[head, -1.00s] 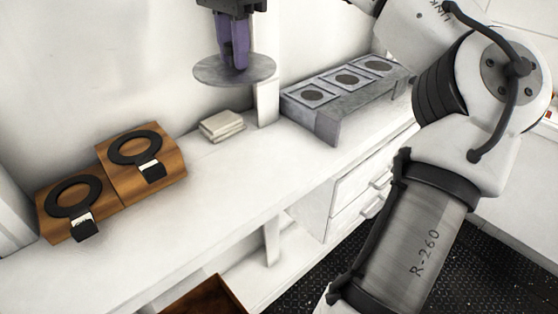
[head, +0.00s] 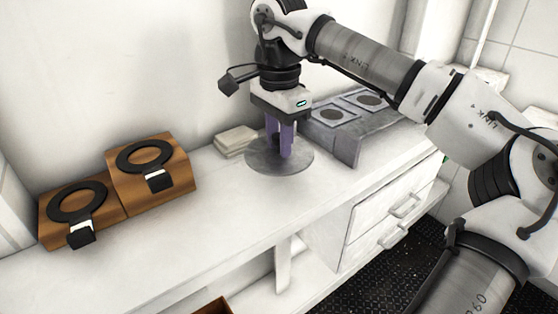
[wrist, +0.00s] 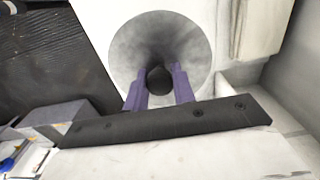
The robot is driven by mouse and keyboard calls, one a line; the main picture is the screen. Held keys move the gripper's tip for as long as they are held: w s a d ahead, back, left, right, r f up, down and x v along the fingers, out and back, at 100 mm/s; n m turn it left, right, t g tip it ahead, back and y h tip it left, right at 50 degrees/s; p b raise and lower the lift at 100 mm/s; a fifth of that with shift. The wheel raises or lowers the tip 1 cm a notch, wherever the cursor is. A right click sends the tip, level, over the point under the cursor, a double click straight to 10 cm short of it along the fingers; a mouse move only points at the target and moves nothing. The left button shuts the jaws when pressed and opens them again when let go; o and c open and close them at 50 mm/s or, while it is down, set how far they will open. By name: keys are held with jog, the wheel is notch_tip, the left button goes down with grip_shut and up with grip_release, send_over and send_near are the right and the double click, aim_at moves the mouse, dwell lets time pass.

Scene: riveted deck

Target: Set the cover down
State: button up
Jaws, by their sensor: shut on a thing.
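The cover is a round grey metal disc (head: 262,162) in the head view, held level at or just above the white counter. I cannot tell whether it touches the counter. In the wrist view the disc (wrist: 183,42) shows with a dark knob (wrist: 159,80) at its middle. My gripper (head: 286,152) points straight down over the disc, with its purple fingers shut on the knob. The gripper also shows in the wrist view (wrist: 159,84).
Two wooden stands with black rings (head: 150,178) are at the left of the counter (head: 190,235). A small pale stack (head: 236,141) lies behind the disc. A grey block with square panels (head: 347,142) stands just right. The counter's front is clear.

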aim_at(279, 161)
jog(key=shift+f, duration=2.6)
jog(key=shift+f, duration=0.2)
jog(key=o, duration=1)
jog(key=shift+r, duration=0.15)
notch_tip(279, 161, up, 12)
jog(key=shift+r, duration=0.1)
